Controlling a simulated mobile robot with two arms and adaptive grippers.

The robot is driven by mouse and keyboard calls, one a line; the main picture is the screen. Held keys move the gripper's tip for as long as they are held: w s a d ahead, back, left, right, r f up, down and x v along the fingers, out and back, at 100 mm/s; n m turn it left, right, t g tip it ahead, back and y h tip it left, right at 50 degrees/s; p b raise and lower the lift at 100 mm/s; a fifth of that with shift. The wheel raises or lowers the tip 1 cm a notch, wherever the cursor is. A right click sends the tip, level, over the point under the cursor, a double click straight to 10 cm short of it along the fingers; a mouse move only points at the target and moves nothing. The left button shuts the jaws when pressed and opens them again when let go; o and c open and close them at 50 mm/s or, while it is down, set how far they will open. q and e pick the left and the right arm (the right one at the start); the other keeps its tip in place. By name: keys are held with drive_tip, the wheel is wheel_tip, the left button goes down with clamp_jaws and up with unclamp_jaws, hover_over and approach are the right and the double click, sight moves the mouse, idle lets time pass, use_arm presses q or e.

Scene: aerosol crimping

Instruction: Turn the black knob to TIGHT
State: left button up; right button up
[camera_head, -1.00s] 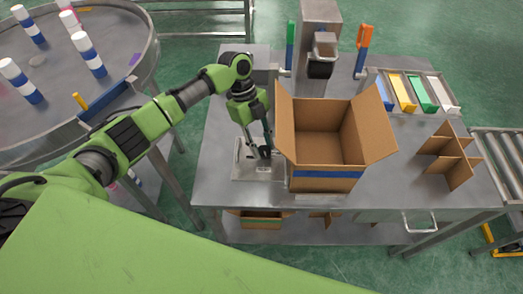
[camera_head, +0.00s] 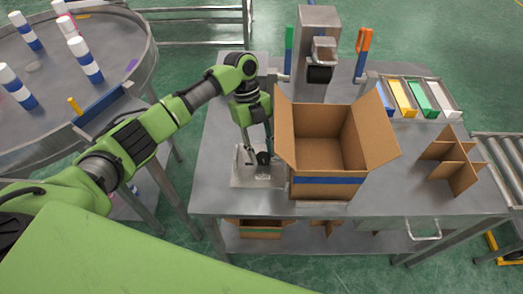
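The black knob (camera_head: 263,158) sits on a small grey metal plate (camera_head: 240,181) on the steel table, just left of an open cardboard box. My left gripper (camera_head: 258,157) points down over the plate, with its two thin fingers apart. One finger is left of the knob with a small gap. The other comes down at the knob's right side; I cannot tell whether it touches. The knob's markings and the word TIGHT are too small to read. My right gripper is out of view.
The cardboard box (camera_head: 322,188) stands close to the gripper's right. A machine column (camera_head: 318,50) rises behind it. A cardboard divider (camera_head: 452,165) and coloured trays (camera_head: 403,97) are at the right. A round table (camera_head: 60,125) holds several white-and-blue cans at left.

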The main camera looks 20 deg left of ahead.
use_arm(q)
drive_tip(key=shift+o, duration=1)
drive_tip(key=shift+r, duration=0.15)
drive_tip(key=v, duration=1.2)
drive_tip(key=shift+a, duration=0.15)
drive_tip(key=shift+c, duration=0.2)
drive_tip(key=s+a+n+t+h+b, duration=0.15)
drive_tip(key=s+n+t+b, duration=0.3)
drive_tip(key=n, duration=0.55)
drive_tip(key=shift+g, duration=0.35)
drive_tip(key=x, duration=1.2)
drive_tip(key=shift+f+p, duration=0.25)
drive_tip(key=shift+p, duration=0.15)
